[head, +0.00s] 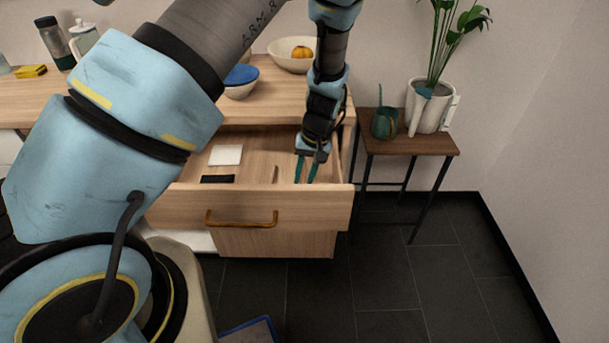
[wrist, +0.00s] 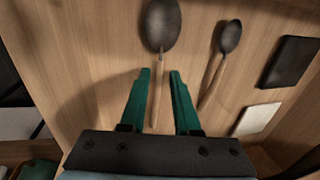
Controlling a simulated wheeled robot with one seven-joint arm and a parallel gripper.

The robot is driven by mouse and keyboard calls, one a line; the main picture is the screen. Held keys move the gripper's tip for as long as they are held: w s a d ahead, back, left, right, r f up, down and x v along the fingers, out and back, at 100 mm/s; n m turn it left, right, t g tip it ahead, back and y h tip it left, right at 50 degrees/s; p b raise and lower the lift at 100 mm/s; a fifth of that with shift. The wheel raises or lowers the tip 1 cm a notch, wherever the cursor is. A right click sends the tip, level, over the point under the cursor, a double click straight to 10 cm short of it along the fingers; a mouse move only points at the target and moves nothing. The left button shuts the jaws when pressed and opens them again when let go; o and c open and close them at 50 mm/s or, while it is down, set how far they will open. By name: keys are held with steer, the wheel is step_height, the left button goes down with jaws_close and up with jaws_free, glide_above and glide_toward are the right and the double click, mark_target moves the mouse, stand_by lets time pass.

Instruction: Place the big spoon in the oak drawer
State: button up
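The oak drawer (head: 250,207) is pulled open under the wooden counter. My gripper (head: 307,170) points down into its right part. In the wrist view my gripper (wrist: 159,90) is open, its two green fingers apart. The big spoon (wrist: 162,25), with a dark bowl and wooden handle, appears to lie on the drawer floor. Its handle runs between the fingers, with a gap on both sides. A smaller similar spoon (wrist: 229,38) lies to its right. In the head view the big spoon cannot be made out behind my gripper.
A white square (head: 225,155) and a black flat piece (head: 217,179) lie in the drawer. Bowls (head: 291,54) stand on the counter above. A side table (head: 410,142) with a plant pot (head: 429,106) is at right. A blue-edged object (head: 250,332) is on the floor.

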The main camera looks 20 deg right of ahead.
step_height(320, 180, up, 12)
steer(key=s+d+b, duration=0.1)
steer(key=d+b, duration=0.1)
steer(key=shift+d, duration=0.15)
steer(key=w+a+r+n+h, duration=0.1)
steer(key=w+a+r, duration=0.15)
steer(key=a, duration=0.95)
steer(key=w+a+r+n+h, duration=0.15)
steer(key=a+r, duration=0.25)
steer(key=a, duration=0.8)
steer(key=s+a+r+n, duration=0.1)
steer(key=s+a, duration=0.3)
steer(key=a, duration=0.6)
steer(key=shift+s+a+r+t, duration=0.25)
steer(key=shift+r+t, duration=0.05)
steer(key=shift+r, duration=0.25)
steer(key=shift+r+p, duration=0.7)
steer(key=shift+p, duration=0.1)
